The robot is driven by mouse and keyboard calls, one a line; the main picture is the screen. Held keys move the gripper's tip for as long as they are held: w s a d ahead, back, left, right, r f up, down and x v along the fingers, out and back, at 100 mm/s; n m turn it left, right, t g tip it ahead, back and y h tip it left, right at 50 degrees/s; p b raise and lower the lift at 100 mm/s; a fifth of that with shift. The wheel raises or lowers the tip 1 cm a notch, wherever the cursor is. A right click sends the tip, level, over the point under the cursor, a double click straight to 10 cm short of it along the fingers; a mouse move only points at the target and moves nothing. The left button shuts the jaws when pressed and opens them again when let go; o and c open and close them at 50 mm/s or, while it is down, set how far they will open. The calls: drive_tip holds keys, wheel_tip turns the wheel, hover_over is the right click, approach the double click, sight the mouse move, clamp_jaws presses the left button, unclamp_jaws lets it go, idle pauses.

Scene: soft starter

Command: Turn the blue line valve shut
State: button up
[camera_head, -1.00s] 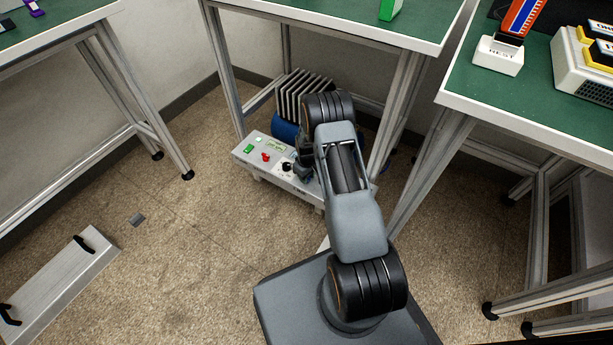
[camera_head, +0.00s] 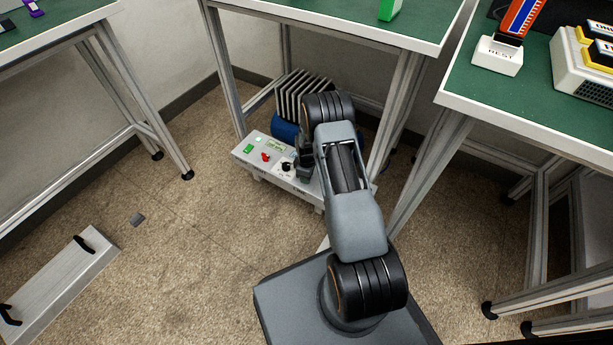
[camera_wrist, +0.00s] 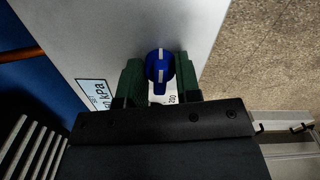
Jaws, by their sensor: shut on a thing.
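The blue line valve (camera_wrist: 158,65) is a round blue knob with a white stripe, on the pale panel in the wrist view. My gripper (camera_wrist: 160,72) has its dark green fingers on either side of the knob and is shut on it. A white label partly shows just below the knob. In the head view, my gripper (camera_head: 304,168) is over the right part of the grey-white control unit (camera_head: 316,199) under the middle bench. The blue knob is hidden there by my arm.
The unit's panel has a green button (camera_head: 248,149), a red control (camera_head: 266,157) and a black knob (camera_head: 287,167). A finned part (camera_head: 303,92) and a blue cylinder (camera_head: 285,129) stand behind. Bench legs flank the unit. A grey plate with black handles (camera_head: 62,276) lies at left.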

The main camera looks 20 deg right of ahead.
drive_tip(key=shift+s, duration=0.1)
drive_tip(key=o, duration=0.9)
drive_tip(key=shift+o, duration=0.2)
wheel_tip(320, 180, up, 14)
drive_tip(key=p, duration=0.5)
drive_tip(key=shift+f, duration=0.1)
